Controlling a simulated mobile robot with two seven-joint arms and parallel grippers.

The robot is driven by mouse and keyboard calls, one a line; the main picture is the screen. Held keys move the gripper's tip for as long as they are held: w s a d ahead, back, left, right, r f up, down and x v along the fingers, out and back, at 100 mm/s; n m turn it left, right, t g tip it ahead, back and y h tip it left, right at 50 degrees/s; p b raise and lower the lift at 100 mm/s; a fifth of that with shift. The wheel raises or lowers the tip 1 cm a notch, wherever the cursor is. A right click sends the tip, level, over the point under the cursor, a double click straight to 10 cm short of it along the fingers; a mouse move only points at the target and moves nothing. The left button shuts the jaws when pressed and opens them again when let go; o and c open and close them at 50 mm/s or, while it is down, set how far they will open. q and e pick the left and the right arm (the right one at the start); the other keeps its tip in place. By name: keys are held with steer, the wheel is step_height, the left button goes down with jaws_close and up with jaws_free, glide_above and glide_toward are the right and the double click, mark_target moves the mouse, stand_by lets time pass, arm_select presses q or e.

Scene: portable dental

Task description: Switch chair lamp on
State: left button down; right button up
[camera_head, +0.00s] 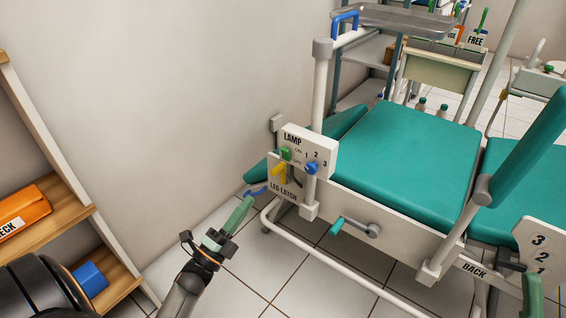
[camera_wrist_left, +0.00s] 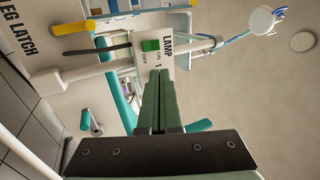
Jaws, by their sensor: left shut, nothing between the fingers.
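The lamp panel (camera_head: 322,146) is a white plate marked LAMP, ON and OFF, mounted on the chair's frame near the wall. Its small green switch (camera_head: 286,153) sits at the left side of the plate. The switch also shows in the left wrist view (camera_wrist_left: 151,45), straight beyond my fingertips; I cannot tell which way it is set. My left gripper (camera_head: 247,201) is below and left of the panel in the head view. Its green fingers (camera_wrist_left: 155,73) are closed together and empty, apparently a short gap from the switch.
A yellow handle (camera_head: 279,173) on the LEG LATCH plate (camera_head: 272,186) and a blue knob (camera_head: 311,168) sit close to the switch. The teal chair (camera_head: 415,150) stands to the right. A wooden shelf (camera_head: 60,222) is at left; floor between is clear.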

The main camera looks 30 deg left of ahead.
mark_target(284, 152)
arm_select(q)
steer(key=b+x, duration=0.2)
steer(key=x, duration=1.2)
